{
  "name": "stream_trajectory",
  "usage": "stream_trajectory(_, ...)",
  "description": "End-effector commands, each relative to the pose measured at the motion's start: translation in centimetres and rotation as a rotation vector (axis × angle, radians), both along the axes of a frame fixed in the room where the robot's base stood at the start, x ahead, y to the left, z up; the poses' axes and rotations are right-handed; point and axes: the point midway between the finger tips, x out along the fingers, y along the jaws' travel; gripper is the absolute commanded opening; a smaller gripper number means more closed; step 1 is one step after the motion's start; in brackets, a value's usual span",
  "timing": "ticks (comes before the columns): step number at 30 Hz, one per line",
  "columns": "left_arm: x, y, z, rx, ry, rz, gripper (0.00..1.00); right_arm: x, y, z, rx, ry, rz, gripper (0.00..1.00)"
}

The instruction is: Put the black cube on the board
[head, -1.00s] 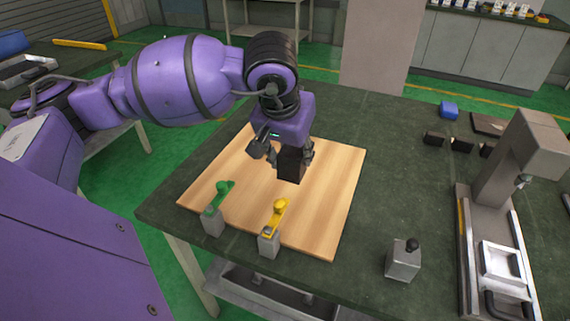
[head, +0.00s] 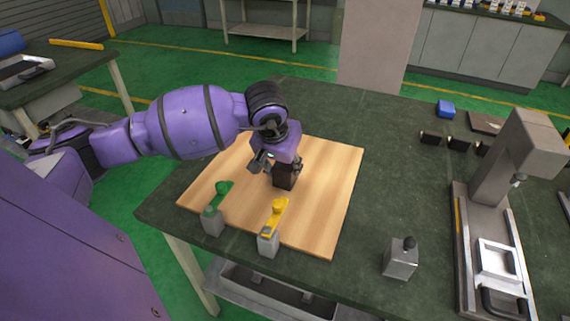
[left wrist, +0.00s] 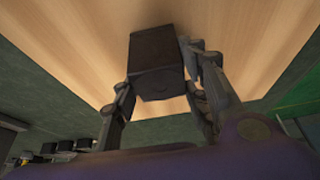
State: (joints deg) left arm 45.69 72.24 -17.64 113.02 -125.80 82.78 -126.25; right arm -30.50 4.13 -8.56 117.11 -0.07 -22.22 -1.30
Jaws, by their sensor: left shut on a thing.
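The black cube (head: 284,177) is between the fingers of my left gripper (head: 286,170), over the middle of the wooden board (head: 335,185). In the left wrist view the cube (left wrist: 155,60) sits between both fingers of the gripper (left wrist: 165,95), with the board (left wrist: 245,35) behind it. The gripper is shut on the cube. The cube's lower end is at or very near the board's surface; I cannot tell if it touches. My right gripper is not in view.
A grey block with a black knob (head: 401,258) stands to the right. A grey press-like machine (head: 495,220) occupies the table's right side. The table (head: 400,170) between is clear.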

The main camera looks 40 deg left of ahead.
Motion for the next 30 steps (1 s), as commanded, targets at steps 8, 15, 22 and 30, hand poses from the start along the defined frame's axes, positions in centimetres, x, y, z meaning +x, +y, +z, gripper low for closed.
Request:
stream_trajectory(8,-0.1,0.0,-0.5,-0.001,0.002,0.001,0.45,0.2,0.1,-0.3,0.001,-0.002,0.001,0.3)
stream_trajectory(15,0.0,0.0,-0.3,-0.001,0.002,0.001,0.6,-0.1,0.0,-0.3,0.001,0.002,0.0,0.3)
stream_trajectory(22,0.0,0.0,-0.1,-0.001,0.001,0.001,0.6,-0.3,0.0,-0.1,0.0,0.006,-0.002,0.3)
stream_trajectory(30,-1.4,-0.3,3.8,0.003,-0.002,-0.001,0.6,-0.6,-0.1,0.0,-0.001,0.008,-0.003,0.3)
